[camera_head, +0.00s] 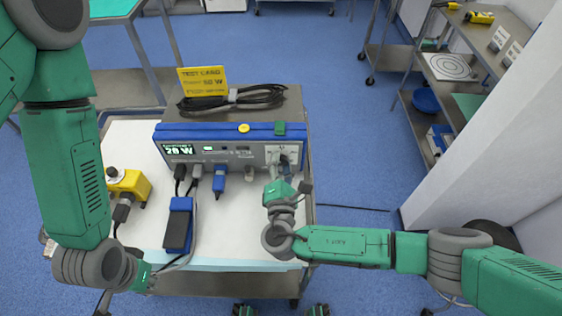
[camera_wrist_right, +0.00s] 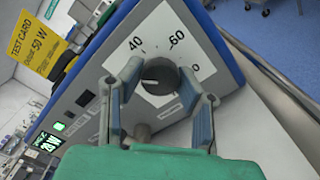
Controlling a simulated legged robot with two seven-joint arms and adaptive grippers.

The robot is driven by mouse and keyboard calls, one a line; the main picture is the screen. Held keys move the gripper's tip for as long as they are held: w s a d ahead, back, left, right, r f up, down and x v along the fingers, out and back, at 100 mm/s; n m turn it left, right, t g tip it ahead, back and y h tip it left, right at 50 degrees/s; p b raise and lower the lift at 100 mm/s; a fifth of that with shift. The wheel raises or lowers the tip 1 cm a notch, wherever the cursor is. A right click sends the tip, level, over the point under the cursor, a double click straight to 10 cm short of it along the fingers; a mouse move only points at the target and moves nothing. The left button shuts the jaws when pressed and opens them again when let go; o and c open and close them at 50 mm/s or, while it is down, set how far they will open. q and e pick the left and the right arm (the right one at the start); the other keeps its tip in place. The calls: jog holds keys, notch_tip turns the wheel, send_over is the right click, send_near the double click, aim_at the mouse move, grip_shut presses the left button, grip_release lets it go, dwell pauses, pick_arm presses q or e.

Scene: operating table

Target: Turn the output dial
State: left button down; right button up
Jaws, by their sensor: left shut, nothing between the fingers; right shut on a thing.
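The output dial (camera_wrist_right: 158,76) is a dark round knob on a white plate marked 40 and 60, on the right of the blue and grey unit's front (camera_head: 240,158). A light mark on the knob points left in the right wrist view. My right gripper (camera_wrist_right: 160,78) is shut on the dial, one finger on each side; in the head view the gripper (camera_head: 284,168) largely hides the knob. The green display (camera_head: 178,149) seems to read 20 W. The yellow test card (camera_head: 203,80) seems to read 50 W. My left gripper (camera_head: 146,279) is low at the left, empty and shut.
Plugs and cables (camera_head: 219,180) hang from the unit's front. A blue foot pedal (camera_head: 179,225) and a yellow device (camera_head: 130,184) stand on the white cart top. A coiled black cable (camera_head: 240,98) lies behind the unit. Shelves (camera_head: 455,70) stand at right.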

jog(key=m, duration=0.2)
jog(key=m+b, duration=0.1)
jog(key=m, duration=0.3)
jog(key=shift+s+f+m+b, duration=0.1)
jog(key=shift+f+m+b, duration=0.2)
jog(key=shift+b, duration=0.05)
jog(key=m+b, duration=0.2)
jog(key=m, duration=0.4)
jog(key=shift+m+b, duration=0.3)
jog(key=shift+b, duration=0.05)
jog(key=shift+f, duration=0.1)
jog(key=o, duration=1.1)
jog(key=shift+o, duration=0.3)
jog(key=shift+r, duration=0.2)
jog(key=shift+s, duration=0.25)
jog(key=s, duration=1.1)
jog(key=shift+s, duration=0.2)
